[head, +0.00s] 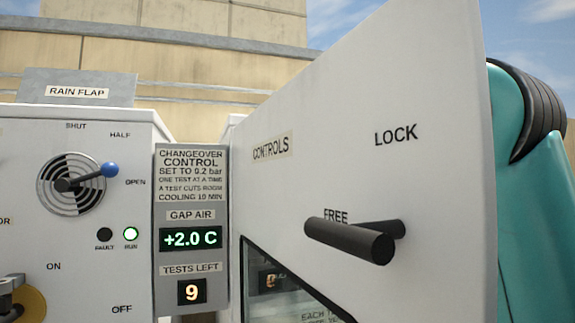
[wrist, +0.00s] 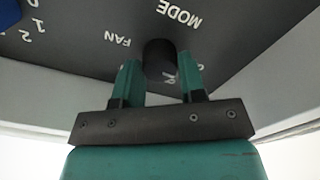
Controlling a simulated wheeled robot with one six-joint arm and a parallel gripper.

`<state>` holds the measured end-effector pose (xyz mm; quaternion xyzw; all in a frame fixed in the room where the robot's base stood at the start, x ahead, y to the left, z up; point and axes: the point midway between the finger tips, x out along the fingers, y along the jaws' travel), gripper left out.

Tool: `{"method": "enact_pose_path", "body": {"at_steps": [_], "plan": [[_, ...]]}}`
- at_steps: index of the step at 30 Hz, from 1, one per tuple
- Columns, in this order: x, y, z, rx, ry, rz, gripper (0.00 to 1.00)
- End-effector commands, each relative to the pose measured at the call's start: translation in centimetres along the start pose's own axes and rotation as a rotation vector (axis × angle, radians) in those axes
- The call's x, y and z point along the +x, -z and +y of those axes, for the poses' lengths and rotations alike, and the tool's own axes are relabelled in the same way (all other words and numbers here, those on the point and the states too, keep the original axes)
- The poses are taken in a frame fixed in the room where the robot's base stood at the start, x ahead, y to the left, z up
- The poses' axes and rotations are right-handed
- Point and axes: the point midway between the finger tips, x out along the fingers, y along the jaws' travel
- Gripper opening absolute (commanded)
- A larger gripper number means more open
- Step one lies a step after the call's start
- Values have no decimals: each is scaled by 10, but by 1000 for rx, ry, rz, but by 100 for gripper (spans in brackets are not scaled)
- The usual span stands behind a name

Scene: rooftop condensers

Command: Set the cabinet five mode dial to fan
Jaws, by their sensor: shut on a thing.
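In the wrist view, the mode dial (wrist: 160,55) is a round black knob on a dark panel. The MODE label (wrist: 180,14) and the FAN label (wrist: 117,39) show upside down beside it. My gripper (wrist: 159,73) has its two teal fingers on either side of the knob and is shut on it. Another label is partly hidden between the fingers, and I cannot tell which setting the dial points to. In the head view, the dial and my gripper are hidden; the white door marked CONTROLS (head: 400,190) stands in front.
The door carries a black handle (head: 350,240) near FREE. My teal arm passes behind its right edge. At left stands a white cabinet (head: 125,180) with a blue-tipped lever (head: 90,177) near OPEN. A grey changeover panel (head: 190,235) reads +2.0 C and 9. A blue part (wrist: 9,12) shows in the wrist view.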

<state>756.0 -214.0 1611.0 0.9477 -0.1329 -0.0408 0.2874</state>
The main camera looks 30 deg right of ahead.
Motion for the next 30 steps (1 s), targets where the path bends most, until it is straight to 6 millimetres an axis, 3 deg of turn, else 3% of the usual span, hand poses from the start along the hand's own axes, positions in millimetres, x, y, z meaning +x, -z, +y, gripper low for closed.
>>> {"method": "enact_pose_path", "body": {"at_steps": [30], "plan": [[0, -2, 1, 917, -5, 6, 14]]}}
